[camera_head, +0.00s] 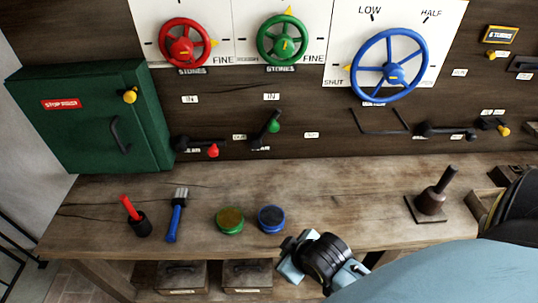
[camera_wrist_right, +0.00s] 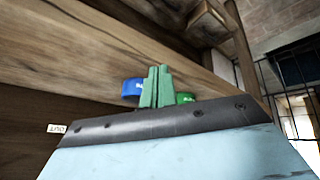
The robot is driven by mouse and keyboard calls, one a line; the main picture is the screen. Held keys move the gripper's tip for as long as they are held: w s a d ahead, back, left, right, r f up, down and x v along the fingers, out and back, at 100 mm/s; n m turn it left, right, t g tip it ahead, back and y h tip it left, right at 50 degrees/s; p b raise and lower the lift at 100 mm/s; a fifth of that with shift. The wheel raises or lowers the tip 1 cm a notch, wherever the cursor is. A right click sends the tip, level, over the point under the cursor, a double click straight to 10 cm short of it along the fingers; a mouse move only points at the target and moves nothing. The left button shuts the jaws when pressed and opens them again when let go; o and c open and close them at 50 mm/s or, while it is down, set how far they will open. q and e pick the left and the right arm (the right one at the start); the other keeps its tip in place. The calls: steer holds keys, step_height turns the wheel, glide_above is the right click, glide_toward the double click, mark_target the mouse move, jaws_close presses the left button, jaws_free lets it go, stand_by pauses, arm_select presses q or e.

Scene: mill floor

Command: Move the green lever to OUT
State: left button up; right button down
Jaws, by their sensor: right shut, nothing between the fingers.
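The green lever (camera_head: 274,127) is on the dark wall panel in the head view. Its black arm slants across a dark mount, with the green knob below the arm's upper end. An IN label (camera_head: 271,97) is above it. A small label (camera_head: 311,135) to its right is too small to read surely. My right gripper (camera_head: 290,258) is low at the bench's front edge, well below and apart from the lever. In the right wrist view its green fingertips (camera_wrist_right: 155,86) are together and empty. My left gripper is not in view.
A red lever (camera_head: 212,151) is left of the green one, beside a green cabinet (camera_head: 90,120). Red, green and blue handwheels (camera_head: 390,66) are above. The bench (camera_head: 330,190) holds a green tin (camera_head: 230,220), a blue tin (camera_head: 271,218) and brushes. Its middle right is clear.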

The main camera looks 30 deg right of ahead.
steer(key=w+d+r+n+t, duration=0.1)
steer(key=w+r+t, duration=0.1)
steer(key=w, duration=0.2)
steer(key=w+d+r+n+t, duration=0.2)
steer(key=w+r+t, duration=0.1)
steer(key=w, duration=0.1)
steer(key=w+d+r+n+t, duration=0.2)
steer(key=w+t, duration=0.1)
steer(key=w, duration=0.1)
steer(key=shift+w+d+r+h, duration=0.1)
steer(key=shift+w+r+h, duration=0.25)
steer(key=shift+h, duration=0.05)
steer(key=w+d+r+n+t, duration=0.2)
steer(key=w+r+n+t, duration=0.1)
steer(key=r+n+t, duration=0.2)
step_height(320, 180, up, 2)
steer(key=shift+w+d+r+n+t+y, duration=0.2)
steer(key=shift+w+d+n+t+y, duration=0.15)
steer(key=shift+t, duration=0.25)
steer(key=shift+a, duration=0.1)
steer(key=w+d+p, duration=0.2)
steer(key=w+d, duration=0.1)
steer(key=w, duration=0.5)
steer(key=shift+w+d+r, duration=0.25)
steer(key=shift+w+d, duration=0.1)
